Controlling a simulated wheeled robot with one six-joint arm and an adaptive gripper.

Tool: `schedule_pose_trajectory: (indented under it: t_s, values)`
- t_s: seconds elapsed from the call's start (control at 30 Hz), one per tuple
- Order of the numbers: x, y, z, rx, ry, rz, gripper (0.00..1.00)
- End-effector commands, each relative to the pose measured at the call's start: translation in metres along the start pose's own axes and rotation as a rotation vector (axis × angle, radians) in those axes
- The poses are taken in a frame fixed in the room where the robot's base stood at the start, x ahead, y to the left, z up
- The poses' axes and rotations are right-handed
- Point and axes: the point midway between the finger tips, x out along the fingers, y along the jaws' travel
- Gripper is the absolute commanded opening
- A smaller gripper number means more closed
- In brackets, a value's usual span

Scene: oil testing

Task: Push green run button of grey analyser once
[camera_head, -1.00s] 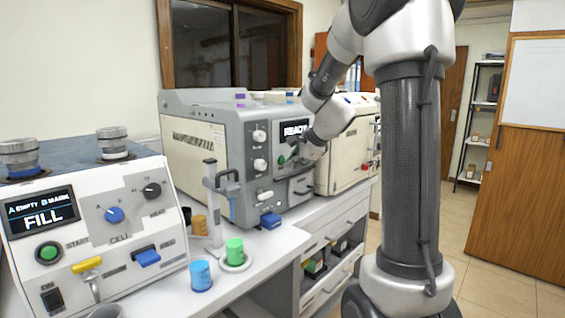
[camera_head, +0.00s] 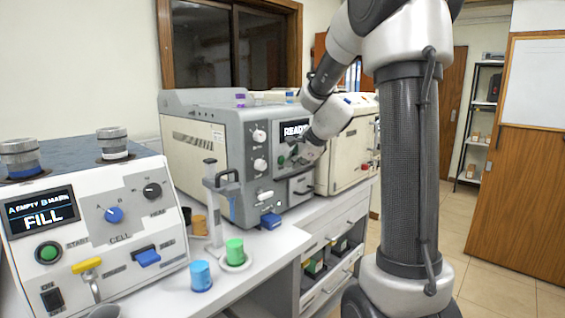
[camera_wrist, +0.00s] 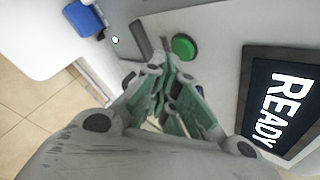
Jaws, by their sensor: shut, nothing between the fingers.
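The grey analyser (camera_head: 233,150) stands on the bench with its front panel facing me. Its screen (camera_head: 294,130) reads READY, partly covered by my arm in the head view; it also shows at the right of the wrist view (camera_wrist: 285,105). The round green run button (camera_wrist: 184,47) is clear in the wrist view, on the panel beside the screen. My gripper (camera_wrist: 166,68) is shut and empty, its fingertips close to the button and just below it in the picture. I cannot tell whether they touch the panel.
A white cell unit (camera_head: 95,220) with its own green start button (camera_head: 48,252) stands at the left. Blue (camera_head: 201,276) and green (camera_head: 235,252) cups stand on the bench front. A cream machine (camera_head: 345,155) stands beyond.

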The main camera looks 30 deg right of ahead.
Motion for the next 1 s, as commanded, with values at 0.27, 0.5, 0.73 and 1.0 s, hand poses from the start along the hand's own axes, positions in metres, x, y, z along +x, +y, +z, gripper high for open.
schedule_pose_trajectory:
  t_s: [0.27, 0.5, 0.73, 1.0]
  values:
    - [0.0025, -0.0023, 0.0023, -0.001, 0.0, -0.001, 0.0]
    - [0.0029, -0.0025, 0.0026, -0.001, 0.0, 0.0, 0.0]
    - [0.0046, -0.0039, 0.004, -0.001, -0.001, -0.001, 0.0]
    - [0.0069, -0.0055, 0.0057, 0.0, -0.001, -0.001, 0.0]
